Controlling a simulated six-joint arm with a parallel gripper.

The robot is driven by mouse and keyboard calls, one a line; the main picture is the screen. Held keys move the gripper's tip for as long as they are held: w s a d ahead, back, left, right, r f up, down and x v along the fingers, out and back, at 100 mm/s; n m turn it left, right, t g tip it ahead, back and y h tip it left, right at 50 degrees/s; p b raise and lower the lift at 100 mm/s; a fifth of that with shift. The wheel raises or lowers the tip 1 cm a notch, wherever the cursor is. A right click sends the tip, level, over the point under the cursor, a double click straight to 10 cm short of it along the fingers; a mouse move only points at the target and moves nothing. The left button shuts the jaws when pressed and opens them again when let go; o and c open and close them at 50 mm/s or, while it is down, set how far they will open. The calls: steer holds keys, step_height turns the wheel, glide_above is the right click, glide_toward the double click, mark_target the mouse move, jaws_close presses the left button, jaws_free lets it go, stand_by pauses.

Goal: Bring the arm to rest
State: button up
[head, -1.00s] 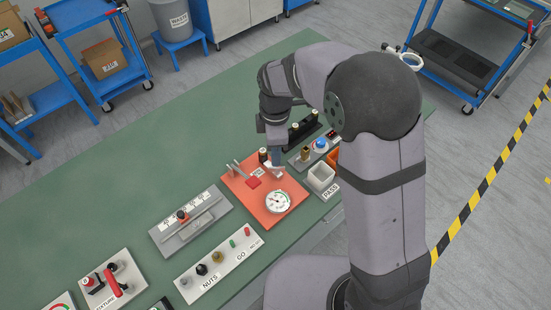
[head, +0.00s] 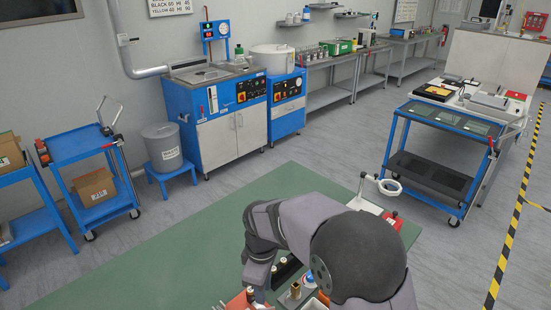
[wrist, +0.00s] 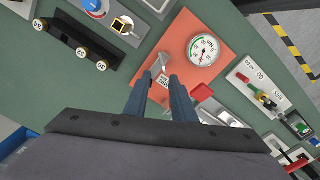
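My arm (head: 365,255) reaches over the green bench, its forearm bent down to the left. In the wrist view my gripper (wrist: 161,77) points down over an orange board (wrist: 189,43), its two dark fingers apart with a gap between them. A small silver metal part (wrist: 162,63) and a white label show on the board just past the fingertips; I cannot tell how far below they are. Nothing shows clamped between the fingers. In the head view the fingertips are hardly visible near the bottom edge.
On the orange board are a round dial gauge (wrist: 204,50) and a red square (wrist: 202,92). A black rack with several numbered pieces (wrist: 80,45) lies to the left. The green bench (head: 165,262) is bare to the left.

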steer(key=s+d+f+m, duration=0.1)
steer(key=s+m, duration=0.1)
steer(key=s+d+f+m, duration=0.1)
steer(key=s+m, duration=0.1)
steer(key=s+d+f+m+g, duration=0.1)
steer(key=s+f+m, duration=0.1)
steer(key=shift+s+h, duration=0.3)
steer(key=s+d+r+m, duration=0.2)
steer(key=s+d+m, duration=0.4)
steer(key=s+d, duration=0.55)
steer(key=d+r+m, duration=0.1)
steer(key=w+d+r, duration=0.1)
steer(key=w+d+r+m, duration=0.1)
steer(key=shift+d+m+t, duration=0.3)
steer(key=shift+d+t, duration=0.05)
steer(key=shift+t, duration=0.05)
steer(key=shift+o, duration=0.7)
